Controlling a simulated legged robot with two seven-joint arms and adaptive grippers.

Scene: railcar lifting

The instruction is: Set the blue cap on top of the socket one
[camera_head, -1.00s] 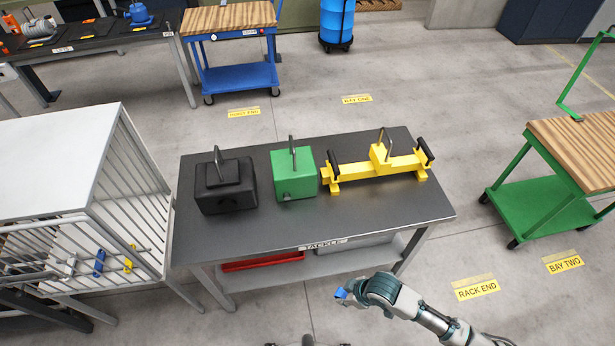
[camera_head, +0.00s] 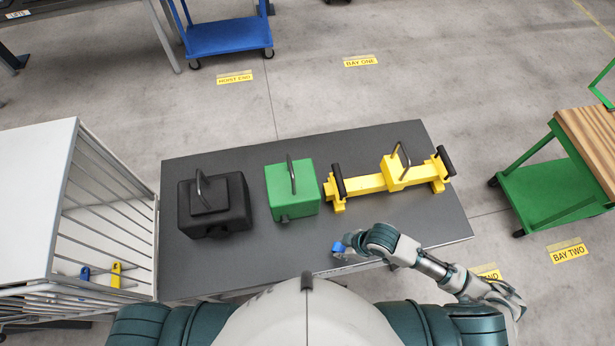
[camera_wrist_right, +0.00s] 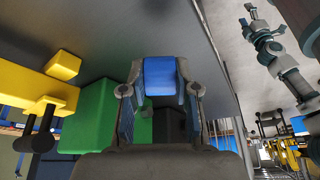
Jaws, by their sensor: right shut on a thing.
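The blue cap (camera_head: 339,247) is a small blue piece between the fingertips of my right gripper (camera_head: 346,245). My right gripper is shut on it, just above the near edge of the dark table, below the yellow beam in the picture. In the right wrist view the blue cap (camera_wrist_right: 160,77) sits between the two fingers, its smooth blue face clear of the tips. A grey jointed arm at the upper right of that view appears to be my left one; its gripper (camera_wrist_right: 250,12) is too small to read. I cannot make out which thing is socket one.
On the table (camera_head: 290,245) stand a black block (camera_head: 228,205), a green block (camera_head: 295,190) and a yellow beam (camera_head: 365,184), all with upright handles. A white barred rack (camera_head: 35,200) is at left, a green cart (camera_head: 550,190) at right. The table's near strip is mostly clear.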

